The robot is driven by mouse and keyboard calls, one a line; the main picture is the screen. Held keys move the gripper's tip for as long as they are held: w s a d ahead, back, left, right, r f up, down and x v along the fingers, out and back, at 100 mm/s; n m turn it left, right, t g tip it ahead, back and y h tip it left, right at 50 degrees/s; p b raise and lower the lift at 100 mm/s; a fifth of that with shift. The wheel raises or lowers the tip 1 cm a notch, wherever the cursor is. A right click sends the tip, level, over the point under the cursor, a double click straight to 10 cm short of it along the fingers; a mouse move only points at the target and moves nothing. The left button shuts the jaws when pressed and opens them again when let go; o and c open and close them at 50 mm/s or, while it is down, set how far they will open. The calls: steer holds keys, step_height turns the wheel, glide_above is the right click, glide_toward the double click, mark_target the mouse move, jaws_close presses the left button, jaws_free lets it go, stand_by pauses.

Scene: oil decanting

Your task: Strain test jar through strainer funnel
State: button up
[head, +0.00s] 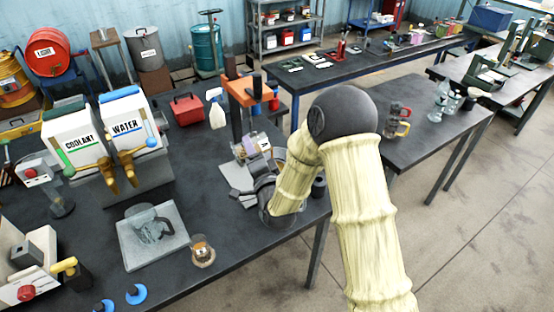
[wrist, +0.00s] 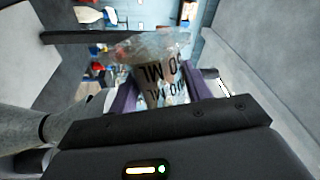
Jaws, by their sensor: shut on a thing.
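The jar's contents are hard to tell. A clear pitcher (head: 150,228) stands on a grey tray (head: 167,252) at the front. A small glass with brown contents (head: 202,254) stands right of the tray. I cannot clearly make out the strainer funnel.
White coolant and water dispensers (head: 103,135) with taps stand at the left. The tabletop between tray and stand has free room.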

steer(key=shift+w+d+r+m+b, duration=0.25)
steer(key=shift+d+m, duration=0.2)
steer(key=shift+m, duration=0.25)
stand_by(0.3)
steer(key=shift+d+f+m+h+b, duration=0.15)
steer(key=shift+f+m+h+b, duration=0.15)
steer(key=shift+m+b, duration=0.75)
steer(key=shift+s+r+m, duration=0.1)
steer(key=shift+r+m, duration=0.1)
steer(key=shift+m, duration=0.05)
stand_by(0.5)
steer(key=shift+d, duration=0.1)
steer(key=shift+d+r+m+b, duration=0.1)
steer(key=shift+r+m+b, duration=0.2)
steer(key=shift+m, duration=0.5)
steer(key=shift+f+n+p, duration=0.15)
steer(key=shift+n+p, duration=0.15)
steer(key=shift+n, duration=0.2)
steer(key=shift+a+n+p, duration=0.3)
steer(key=shift+n+p, duration=0.35)
steer(key=shift+n, duration=0.25)
steer(key=shift+f, duration=0.15)
